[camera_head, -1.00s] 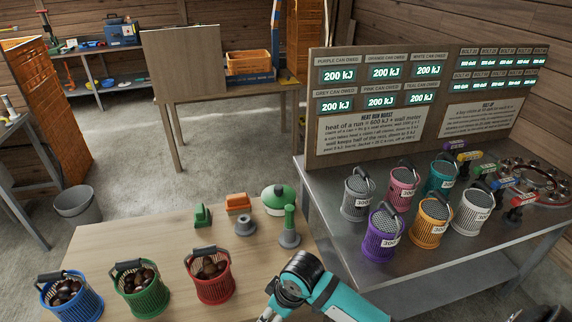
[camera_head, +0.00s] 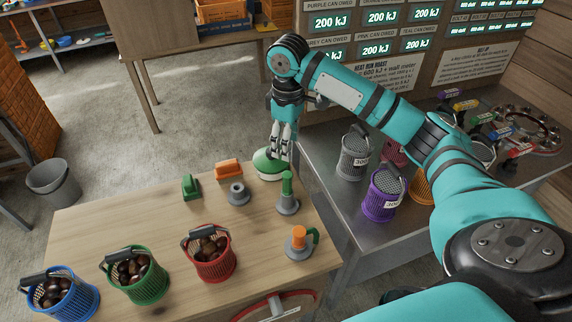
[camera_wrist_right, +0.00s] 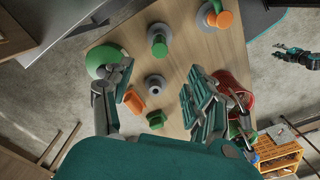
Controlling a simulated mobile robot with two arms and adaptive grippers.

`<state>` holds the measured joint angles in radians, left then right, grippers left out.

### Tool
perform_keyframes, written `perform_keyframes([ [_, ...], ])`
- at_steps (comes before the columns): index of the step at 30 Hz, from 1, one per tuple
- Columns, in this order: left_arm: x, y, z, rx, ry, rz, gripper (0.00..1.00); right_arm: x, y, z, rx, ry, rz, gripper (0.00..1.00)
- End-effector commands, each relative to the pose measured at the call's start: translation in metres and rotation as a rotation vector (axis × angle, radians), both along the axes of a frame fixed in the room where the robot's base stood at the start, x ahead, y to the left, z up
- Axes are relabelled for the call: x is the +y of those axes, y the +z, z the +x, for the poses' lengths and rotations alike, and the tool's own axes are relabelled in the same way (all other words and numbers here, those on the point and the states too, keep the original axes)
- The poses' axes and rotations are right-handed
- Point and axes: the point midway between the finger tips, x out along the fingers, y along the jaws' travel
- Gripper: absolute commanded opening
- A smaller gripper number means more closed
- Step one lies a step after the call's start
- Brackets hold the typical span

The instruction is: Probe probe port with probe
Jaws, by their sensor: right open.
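My right gripper (camera_head: 281,150) is open and empty, pointing down over the far edge of the wooden table, close to the green dome (camera_head: 268,166). In the wrist view its spread fingers (camera_wrist_right: 157,100) frame a grey ring-shaped piece (camera_wrist_right: 155,83) with a central hole, lower on the table; it also shows in the head view (camera_head: 238,194). A green upright handle on a grey base (camera_head: 287,192) and an orange one with a green side part (camera_head: 299,240) stand nearby. I cannot tell which is the probe or port. A small teal gripper, apparently my left (camera_wrist_right: 297,55), shows at the right edge.
A green block (camera_head: 190,186) and an orange block (camera_head: 228,169) lie near the far table edge. Blue (camera_head: 64,298), green (camera_head: 138,279) and red (camera_head: 210,256) baskets hold chestnuts. Colored cans crowd the metal table at right. The table is clear between the baskets and small pieces.

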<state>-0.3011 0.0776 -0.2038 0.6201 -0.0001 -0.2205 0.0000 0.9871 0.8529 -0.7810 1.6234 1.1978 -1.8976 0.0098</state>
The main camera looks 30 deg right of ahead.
Motion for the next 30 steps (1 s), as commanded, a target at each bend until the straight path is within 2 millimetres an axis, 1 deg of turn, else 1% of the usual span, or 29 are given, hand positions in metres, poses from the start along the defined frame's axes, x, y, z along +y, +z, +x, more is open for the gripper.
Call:
perform_keyframes([
  [1,0.002,0.002,-0.007,0.012,0.0,0.003,0.4,-0.001,-0.009,-0.001,0.005,-0.001,-0.002,0.57],
  [3,0.004,0.004,-0.013,0.02,0.001,0.005,0.4,0.0,-0.022,-0.001,0.005,-0.001,-0.001,0.57],
  [6,0.005,0.006,-0.014,0.022,0.002,0.007,0.4,0.0,-0.042,-0.001,0.004,0.0,-0.001,0.57],
  [10,0.005,0.01,-0.009,0.014,0.005,0.007,0.4,0.0,-0.068,-0.001,0.003,0.0,-0.002,0.57],
  [15,0.004,0.016,0.006,-0.009,0.004,0.004,0.4,0.0,-0.102,-0.001,0.003,0.0,-0.001,0.57],
  [18,0.003,0.019,0.011,-0.017,0.004,0.003,0.4,0.001,-0.12,-0.001,0.001,0.001,0.0,0.57],
  [24,0.003,0.021,0.009,-0.014,0.004,0.004,0.4,0.0,-0.145,0.0,-0.001,0.0,0.0,0.57],
  [30,0.004,0.022,0.003,-0.004,0.003,0.004,0.4,0.0,-0.154,0.0,-0.003,0.002,0.001,0.57],
])
